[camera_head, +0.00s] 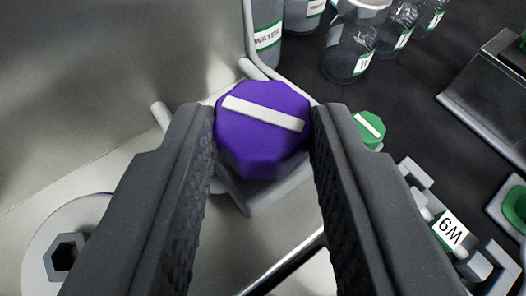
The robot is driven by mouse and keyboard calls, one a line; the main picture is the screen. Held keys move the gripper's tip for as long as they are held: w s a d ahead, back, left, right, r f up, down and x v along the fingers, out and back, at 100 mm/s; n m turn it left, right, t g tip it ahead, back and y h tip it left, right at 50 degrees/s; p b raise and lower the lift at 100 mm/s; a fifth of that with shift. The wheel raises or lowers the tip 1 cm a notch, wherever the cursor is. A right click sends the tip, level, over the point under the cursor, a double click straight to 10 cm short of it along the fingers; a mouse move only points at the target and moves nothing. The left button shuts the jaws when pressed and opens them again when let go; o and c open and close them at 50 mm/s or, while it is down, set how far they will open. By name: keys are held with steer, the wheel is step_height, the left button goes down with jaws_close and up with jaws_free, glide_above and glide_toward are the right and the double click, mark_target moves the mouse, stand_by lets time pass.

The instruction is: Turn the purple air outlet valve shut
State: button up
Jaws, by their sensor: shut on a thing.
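The purple air outlet valve (258,150) is a faceted knob with a white bar across its top. The bar runs nearly crosswise in the view, its right end a little lower than its left. My gripper (263,140) is shut on the knob, with one black finger on its left side and one on its right. The valve's pale body shows below and behind the knob. The lower part of the knob's sides is partly hidden by the fingers.
A green valve knob (369,128) sits just right of my right finger. Labelled bottles (350,48) stand on the dark surface at the back. A white clip labelled W9 (449,232) is at the lower right. A metal wall (95,85) is on the left, near a round fitting (68,250).

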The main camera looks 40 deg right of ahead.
steer(key=m+h+p, duration=0.1)
steer(key=m+g+h+p, duration=0.1)
steer(key=m+g+p, duration=0.1)
steer(key=shift+w+a+r+h+p, duration=0.1)
steer(key=shift+w+a+h+p, duration=0.2)
steer(key=shift+a+h, duration=0.1)
steer(key=shift+w+m+g+h, duration=0.2)
steer(key=shift+m+g+h, duration=0.5)
steer(key=shift+m+g, duration=0.45)
steer(key=shift+w+a+m+g+b, duration=0.1)
steer(key=shift+m+g+b, duration=0.25)
steer(key=shift+g+b, duration=0.15)
steer(key=shift+g+h, duration=0.25)
steer(key=shift+h, duration=0.05)
steer(key=o, duration=1)
steer(key=shift+c, duration=0.2)
steer(key=b+v, duration=0.2)
steer(key=v, duration=0.5)
steer(key=shift+a, duration=0.2)
